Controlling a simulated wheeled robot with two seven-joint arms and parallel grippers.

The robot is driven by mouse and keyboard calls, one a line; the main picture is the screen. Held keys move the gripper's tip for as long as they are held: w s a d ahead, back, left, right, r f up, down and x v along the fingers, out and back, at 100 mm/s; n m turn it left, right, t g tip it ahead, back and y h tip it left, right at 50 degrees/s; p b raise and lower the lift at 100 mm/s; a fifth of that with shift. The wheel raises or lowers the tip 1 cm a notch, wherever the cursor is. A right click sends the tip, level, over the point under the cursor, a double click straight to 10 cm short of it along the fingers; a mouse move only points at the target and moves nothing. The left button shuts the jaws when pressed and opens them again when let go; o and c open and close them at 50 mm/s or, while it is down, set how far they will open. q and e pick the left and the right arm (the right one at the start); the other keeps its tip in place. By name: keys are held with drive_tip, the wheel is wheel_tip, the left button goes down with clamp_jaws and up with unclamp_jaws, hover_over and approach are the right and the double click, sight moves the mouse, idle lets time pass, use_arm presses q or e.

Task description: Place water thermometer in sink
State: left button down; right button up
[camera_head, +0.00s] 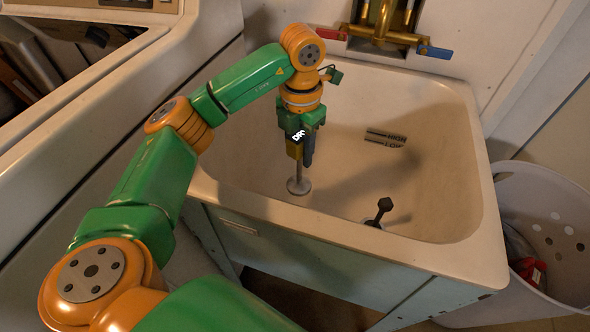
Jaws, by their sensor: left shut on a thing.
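My left gripper (302,158) reaches over the utility sink (450,170) from the left and points down. It is shut on a thin-stemmed thing with a round grey disc at its lower end, which looks like the water thermometer (298,186). The stem hangs upright below the fingers, and its upper part is hidden by them. The disc shows against the inner front-left side of the basin. I cannot tell whether it touches the sink. My right gripper is not in view.
A dark stemmed piece (380,210) stands at the sink's front inside. A brass faucet (381,30) with red and blue handles is on the back wall. A white perforated basket (545,225) stands at right. The basin's right side is clear.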

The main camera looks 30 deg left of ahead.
use_arm(q)
drive_tip(key=w+a+f, duration=0.1)
drive_tip(key=a+f, duration=0.3)
drive_tip(key=f, duration=0.4)
drive_tip(key=shift+w+a+f+b, duration=0.15)
drive_tip(key=shift+w+f+b, duration=0.1)
drive_tip(key=shift+f+b, duration=0.1)
drive_tip(key=shift+f, duration=0.15)
drive_tip(key=shift+c, duration=2.4)
unclamp_jaws()
wheel_tip(320, 180, up, 12)
drive_tip(key=p, duration=0.1)
drive_tip(key=shift+r+p, duration=0.2)
drive_tip(key=shift+p, duration=0.1)
